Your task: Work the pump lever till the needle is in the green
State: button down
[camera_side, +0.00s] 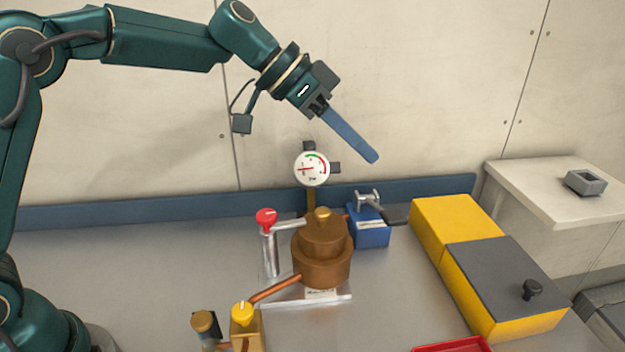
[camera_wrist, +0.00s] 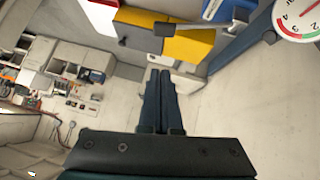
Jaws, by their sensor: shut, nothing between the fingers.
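The round white gauge (camera_side: 312,168) stands on a post behind the brown copper vessel (camera_side: 322,262). Its needle points left, on the white part, outside the green arc at the top; a red arc is on the right. The gauge is partly cut off in the wrist view (camera_wrist: 301,17). A blue pump body (camera_side: 370,236) stands right of the vessel, with a metal bracket and a lever with a dark grip (camera_side: 395,214) pointing right. The grip also shows in the wrist view (camera_wrist: 165,29). My gripper (camera_side: 373,158) is shut and empty, above the lever and right of the gauge, touching nothing.
A red knob (camera_side: 266,217) tops a silver post left of the vessel. A yellow knob (camera_side: 243,312) and a brass cap (camera_side: 203,321) are in front. A yellow box with a grey lid (camera_side: 505,275) stands right. A red edge (camera_side: 452,346) shows at the bottom. The left bench is clear.

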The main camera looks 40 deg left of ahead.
aim_at(403, 214)
jog(key=d+f, duration=0.1)
jog(key=f, duration=0.1)
jog(key=w+d+f, duration=0.1)
jog(key=f, duration=0.1)
jog(key=w+d+f, duration=0.1)
jog(key=d+f, duration=0.1)
jog(key=shift+f, duration=0.4)
jog(key=shift+s+f, duration=0.1)
jog(key=shift+f, duration=0.5)
